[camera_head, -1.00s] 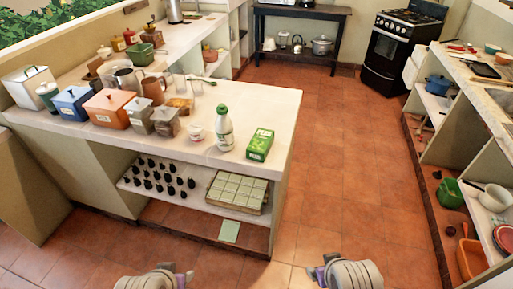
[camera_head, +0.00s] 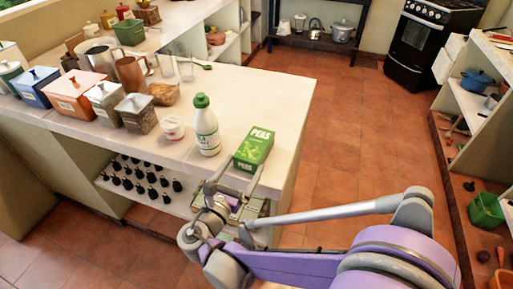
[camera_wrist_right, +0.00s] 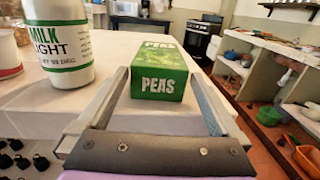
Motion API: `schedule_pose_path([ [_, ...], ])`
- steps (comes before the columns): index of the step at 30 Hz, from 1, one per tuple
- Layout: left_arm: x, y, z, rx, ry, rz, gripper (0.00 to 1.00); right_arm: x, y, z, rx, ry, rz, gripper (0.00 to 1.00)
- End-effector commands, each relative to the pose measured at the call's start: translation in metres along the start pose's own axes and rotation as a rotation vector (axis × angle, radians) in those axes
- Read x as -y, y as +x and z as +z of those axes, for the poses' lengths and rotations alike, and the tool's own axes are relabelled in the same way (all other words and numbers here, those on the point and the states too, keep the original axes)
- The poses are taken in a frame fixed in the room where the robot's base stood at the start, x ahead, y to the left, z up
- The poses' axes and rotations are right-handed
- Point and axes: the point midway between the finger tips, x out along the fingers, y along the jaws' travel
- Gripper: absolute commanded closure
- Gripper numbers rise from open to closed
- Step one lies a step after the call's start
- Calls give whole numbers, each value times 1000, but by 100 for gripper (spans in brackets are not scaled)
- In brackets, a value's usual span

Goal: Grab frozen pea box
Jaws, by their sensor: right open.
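The green frozen pea box (camera_head: 254,148) lies on the white counter top near its right front corner. In the right wrist view the box (camera_wrist_right: 158,84) is straight ahead, with its PEAS end facing me. My right gripper (camera_head: 243,171) is open at the counter's front edge, just in front of the box. In the right wrist view its two fingers point forward toward the left and right sides of the box. I cannot tell whether they touch it. My left gripper is out of the head view.
A milk bottle (camera_head: 206,128) stands close left of the box, with a small white tub (camera_head: 173,128) beyond it. Canisters (camera_head: 74,92) line the counter's left. The counter top (camera_head: 268,97) behind the box is clear. A shelf with black-topped items (camera_head: 139,183) is below.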

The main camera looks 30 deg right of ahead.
Motion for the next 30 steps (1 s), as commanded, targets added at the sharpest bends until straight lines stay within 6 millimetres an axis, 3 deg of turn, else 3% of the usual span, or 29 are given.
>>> schedule_pose_path([
  [3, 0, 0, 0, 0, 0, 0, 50, 2, 21, 1, 0, 1, -6, 0],
  [11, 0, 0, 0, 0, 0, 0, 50, 1, 43, 2, -2, 3, -4, 0],
  [19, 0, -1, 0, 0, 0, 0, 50, -1, 81, 8, -2, 3, -4, 0],
  [29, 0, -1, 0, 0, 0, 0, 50, -2, 88, 7, -3, 4, 0, 0],
  [30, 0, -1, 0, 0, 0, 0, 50, -2, 88, 7, -3, 4, 0, 7],
])
